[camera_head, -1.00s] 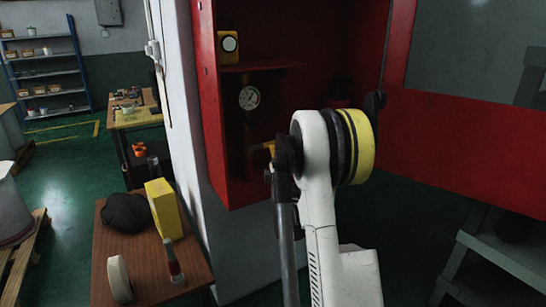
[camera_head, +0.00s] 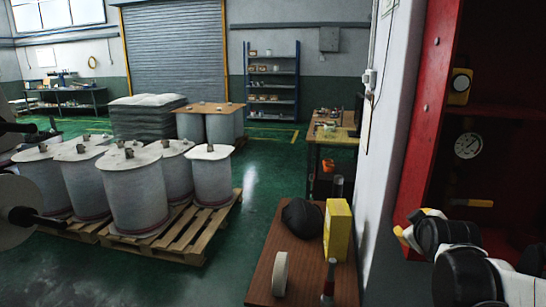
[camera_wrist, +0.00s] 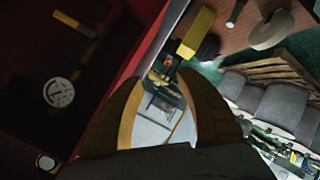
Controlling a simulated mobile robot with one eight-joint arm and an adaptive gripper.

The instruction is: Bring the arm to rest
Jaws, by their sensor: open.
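My arm (camera_head: 465,270) is folded low at the right edge of the head view, in front of the open red cabinet (camera_head: 413,180). My gripper (camera_head: 403,234) shows there only as small yellow-orange tips beside the cabinet's left edge. In the wrist view my gripper (camera_wrist: 163,80) has its two brown-yellow fingers apart, with nothing between them. The cabinet holds a round gauge (camera_head: 467,145), also in the wrist view (camera_wrist: 59,92), and a yellow handle (camera_head: 472,203). The lower part of the cabinet is hidden by my arm.
A small wooden table (camera_head: 262,268) left of the cabinet bears a yellow box (camera_head: 338,230), a black rounded thing (camera_head: 302,219), a pale ring (camera_head: 280,273) and a red-and-grey upright piece (camera_head: 328,283). A pallet (camera_head: 205,232) with large rolls stands left. Green floor between is clear.

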